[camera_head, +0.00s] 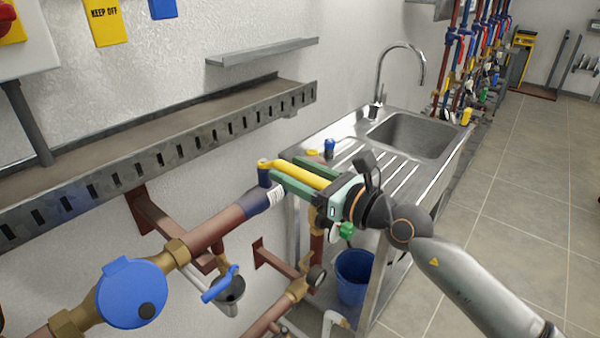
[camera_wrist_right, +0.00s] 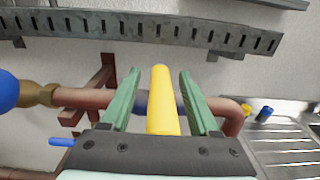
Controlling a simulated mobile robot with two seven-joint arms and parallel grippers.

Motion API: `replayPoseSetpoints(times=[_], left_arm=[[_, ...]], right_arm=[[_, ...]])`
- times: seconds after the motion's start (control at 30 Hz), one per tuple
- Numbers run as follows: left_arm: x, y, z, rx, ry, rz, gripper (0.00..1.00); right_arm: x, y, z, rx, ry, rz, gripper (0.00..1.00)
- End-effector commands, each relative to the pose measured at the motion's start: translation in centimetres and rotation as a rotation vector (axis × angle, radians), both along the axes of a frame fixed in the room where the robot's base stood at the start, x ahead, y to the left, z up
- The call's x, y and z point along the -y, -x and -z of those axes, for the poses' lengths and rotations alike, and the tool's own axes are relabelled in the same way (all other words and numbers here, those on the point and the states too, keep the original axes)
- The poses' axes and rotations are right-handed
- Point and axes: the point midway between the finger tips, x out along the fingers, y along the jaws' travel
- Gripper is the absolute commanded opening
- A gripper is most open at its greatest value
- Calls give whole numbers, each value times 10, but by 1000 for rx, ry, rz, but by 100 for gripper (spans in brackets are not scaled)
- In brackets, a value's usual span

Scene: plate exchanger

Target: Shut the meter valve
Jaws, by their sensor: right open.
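The meter valve's yellow lever (camera_head: 298,173) sits on the reddish-brown pipe (camera_head: 214,233), beside a dark blue valve body (camera_head: 264,177). The round blue meter (camera_head: 132,293) is on the same pipe at lower left. My right gripper (camera_head: 281,170) is open, with one green finger on each side of the yellow lever. In the right wrist view the lever (camera_wrist_right: 162,100) stands between the fingers (camera_wrist_right: 158,74), crossing in front of the pipe, with gaps visible on both sides. The lever's near end is hidden by the gripper body. My left gripper is not in view.
A slotted metal tray (camera_head: 160,153) runs along the wall above the pipe. A small blue-handled valve (camera_head: 220,284) hangs below it. A steel sink unit (camera_head: 412,133) stands behind the gripper, with a blue bucket (camera_head: 354,275) beneath. Open tiled floor lies at right.

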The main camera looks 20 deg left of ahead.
Motion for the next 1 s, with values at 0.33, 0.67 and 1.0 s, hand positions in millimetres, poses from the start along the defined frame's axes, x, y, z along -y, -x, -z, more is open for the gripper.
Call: replayPoseSetpoints(times=[0.33,0.67,1.0], left_arm=[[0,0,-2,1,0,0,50],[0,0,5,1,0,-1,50],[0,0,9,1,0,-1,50]], right_arm=[[39,12,1,1,1,2,61],[99,33,2,0,2,2,61],[119,40,0,0,-1,0,61]])
